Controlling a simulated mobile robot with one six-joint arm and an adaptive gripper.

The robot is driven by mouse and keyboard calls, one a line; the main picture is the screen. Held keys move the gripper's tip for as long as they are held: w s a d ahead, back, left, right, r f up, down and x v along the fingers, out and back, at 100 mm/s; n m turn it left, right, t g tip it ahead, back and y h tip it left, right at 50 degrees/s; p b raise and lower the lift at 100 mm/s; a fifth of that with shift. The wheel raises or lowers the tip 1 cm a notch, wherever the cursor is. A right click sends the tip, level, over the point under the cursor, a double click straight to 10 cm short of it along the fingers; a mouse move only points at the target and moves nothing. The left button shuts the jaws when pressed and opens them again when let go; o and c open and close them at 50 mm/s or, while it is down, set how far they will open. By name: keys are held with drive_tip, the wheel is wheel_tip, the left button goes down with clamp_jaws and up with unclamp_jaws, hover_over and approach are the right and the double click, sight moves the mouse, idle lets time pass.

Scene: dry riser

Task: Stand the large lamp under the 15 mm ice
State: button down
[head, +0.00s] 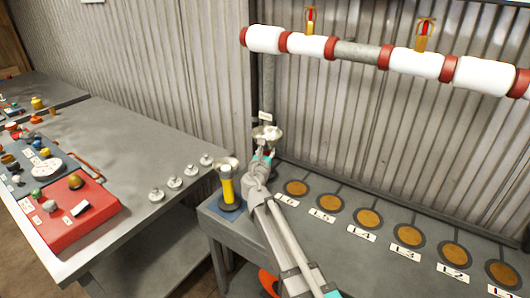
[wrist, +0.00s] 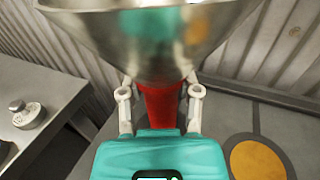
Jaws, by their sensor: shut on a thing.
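My gripper (wrist: 160,105) is shut on a lamp with a red body (wrist: 161,100) and a wide silver bowl (wrist: 150,40). In the head view its silver bowl (head: 267,132) is in the air above the left end of the bench, beside the upright pipe. A second lamp, yellow with a silver top (head: 228,186), stands upright at the bench's left end. White ice sleeves (head: 415,63) with red collars sit on the overhead pipe; their thicknesses cannot be read. Orange round spots (head: 327,202) lie below in a row, with labels L1 to L6.
A grey bench (head: 235,228) carries the spots. A side table (head: 135,150) at left holds several small silver weights (head: 173,183) and a red tray (head: 60,235). Two red-and-yellow fittings (head: 424,35) stand on the pipe. The spots are bare.

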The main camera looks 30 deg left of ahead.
drive_tip(key=shift+f, duration=0.15)
drive_tip(key=shift+c, duration=1.5)
unclamp_jaws()
drive_tip(key=shift+r, duration=0.2)
drive_tip(key=v, duration=1.2)
